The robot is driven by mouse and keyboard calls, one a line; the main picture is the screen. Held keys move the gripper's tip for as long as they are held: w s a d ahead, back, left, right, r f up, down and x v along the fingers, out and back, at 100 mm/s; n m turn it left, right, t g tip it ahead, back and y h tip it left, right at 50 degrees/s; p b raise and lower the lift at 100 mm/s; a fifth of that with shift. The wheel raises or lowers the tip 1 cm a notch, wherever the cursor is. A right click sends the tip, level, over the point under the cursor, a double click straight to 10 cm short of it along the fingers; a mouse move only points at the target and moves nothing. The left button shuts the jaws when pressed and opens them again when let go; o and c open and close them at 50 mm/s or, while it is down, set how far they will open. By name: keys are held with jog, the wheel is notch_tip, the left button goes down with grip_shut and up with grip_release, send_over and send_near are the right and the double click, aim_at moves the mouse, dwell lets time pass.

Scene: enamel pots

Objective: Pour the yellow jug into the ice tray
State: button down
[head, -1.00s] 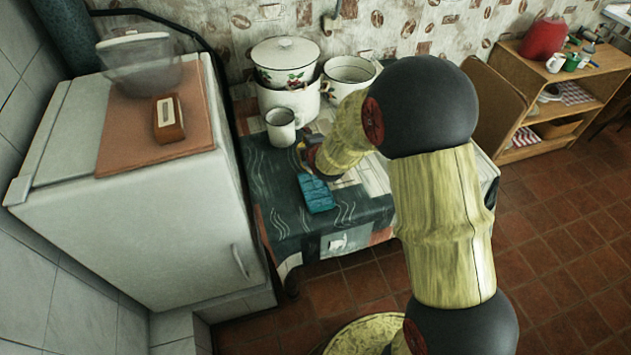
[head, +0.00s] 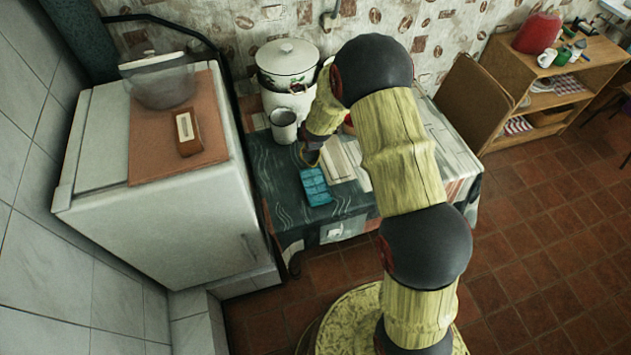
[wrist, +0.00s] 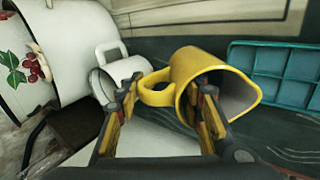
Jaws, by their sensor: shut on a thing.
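The yellow jug (wrist: 192,68) is in the middle of the wrist view, its open, spouted mouth facing lower right in the picture. Its handle lies between the fingers of my gripper (wrist: 165,92), which is shut on the jug. I cannot tell how far the jug is tilted. In the head view my arm hides the jug. The blue ice tray (head: 315,187) lies flat on the table, just in front of my gripper (head: 309,156). In the wrist view the tray (wrist: 280,66) is right of the jug, apart from it. I see nothing in its compartments.
A white mug (head: 284,126) stands close left of my gripper, and also beside the jug in the wrist view (wrist: 124,72). A lidded pot (head: 283,66) with a berry pattern stands behind it. A white fridge (head: 150,225) borders the table (head: 270,180) on the left.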

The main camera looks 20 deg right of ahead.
jog(key=p, duration=0.2)
jog(key=shift+w+r+p, duration=0.15)
jog(key=shift+w+p, duration=0.1)
jog(key=shift+p, duration=0.05)
jog(key=p, duration=0.2)
jog(key=shift+w+f+g+p, duration=0.2)
jog(key=shift+f+g+p, duration=0.1)
jog(key=shift+g, duration=0.1)
jog(key=p, duration=0.4)
jog(key=shift+w+f+g, duration=0.2)
jog(key=shift+w+g, duration=0.1)
jog(key=p, duration=0.5)
jog(key=shift+w+f, duration=0.2)
jog(key=shift+f, duration=0.15)
jog(key=w+g+p, duration=0.1)
jog(key=p, duration=0.7)
jog(key=p, duration=0.5)
jog(key=shift+s+f, duration=0.15)
jog(key=shift+f, duration=0.05)
jog(key=shift+w+a+f+g+p, duration=0.1)
jog(key=shift+w+f+g+p, duration=0.25)
jog(key=shift+p, duration=0.75)
jog(key=shift+p, duration=0.4)
